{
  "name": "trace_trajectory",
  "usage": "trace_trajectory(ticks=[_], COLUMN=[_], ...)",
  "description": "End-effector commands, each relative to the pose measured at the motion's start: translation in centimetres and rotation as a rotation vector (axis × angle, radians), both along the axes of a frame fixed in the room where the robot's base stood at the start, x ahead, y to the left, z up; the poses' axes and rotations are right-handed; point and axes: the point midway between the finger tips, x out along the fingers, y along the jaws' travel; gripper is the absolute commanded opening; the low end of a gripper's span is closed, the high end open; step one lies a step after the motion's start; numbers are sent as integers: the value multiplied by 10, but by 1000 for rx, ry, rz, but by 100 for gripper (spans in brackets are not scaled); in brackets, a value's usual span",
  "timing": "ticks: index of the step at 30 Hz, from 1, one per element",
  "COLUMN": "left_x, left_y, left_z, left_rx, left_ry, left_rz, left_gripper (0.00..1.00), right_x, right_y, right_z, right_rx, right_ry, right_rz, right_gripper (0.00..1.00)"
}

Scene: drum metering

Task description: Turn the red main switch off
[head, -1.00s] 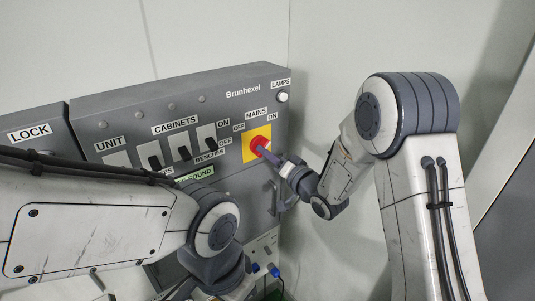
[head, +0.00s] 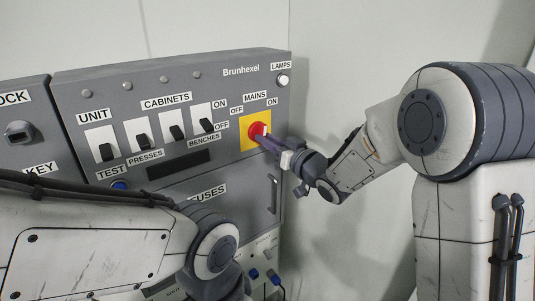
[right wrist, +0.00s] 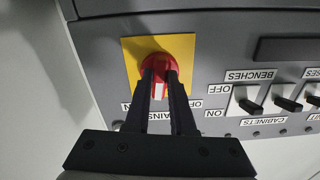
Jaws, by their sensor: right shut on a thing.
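The red main switch (head: 255,129) is a round red knob on a yellow plate (head: 247,142), under the MAINS label with OFF at left and ON at right. It also shows in the right wrist view (right wrist: 174,62). My right gripper (head: 265,141) reaches it from the right, and its dark fingers are shut on the knob's grip. In the right wrist view the fingers (right wrist: 159,80) lie on both sides of the red grip. They partly hide it, and I cannot tell for sure which label it points to. My left arm is at the lower left; its gripper is out of view.
Several black rocker switches (head: 176,132) sit left of the main switch on the grey panel (head: 225,90). A dark display (head: 178,164) and a fuse door with a handle (head: 273,194) are below. A key lock (head: 19,132) is at far left. Bare wall lies right.

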Motion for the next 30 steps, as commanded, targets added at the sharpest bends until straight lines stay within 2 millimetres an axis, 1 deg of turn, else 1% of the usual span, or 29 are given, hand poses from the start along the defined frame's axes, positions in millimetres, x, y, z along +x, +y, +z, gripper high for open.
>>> trace_trajectory(ticks=[1, 15, 24, 30], left_x=[0, 0, 0, 0], left_y=[0, 0, 0, 0], left_z=[-15, -75, -103, -115], left_rx=[0, 0, 0, 0], left_ry=[0, 0, 0, 0], left_rz=[0, 0, 0, 0], left_gripper=[0, 0, 0, 0], right_x=[0, 2, 2, 3], right_y=[-1, -3, -4, -4], right_z=[-6, -5, -3, -1], right_rx=[-35, -397, -598, -692], right_ry=[-30, -291, -435, -502], right_rz=[-1, -2, -2, -2], right_gripper=[0, 0, 0, 0])
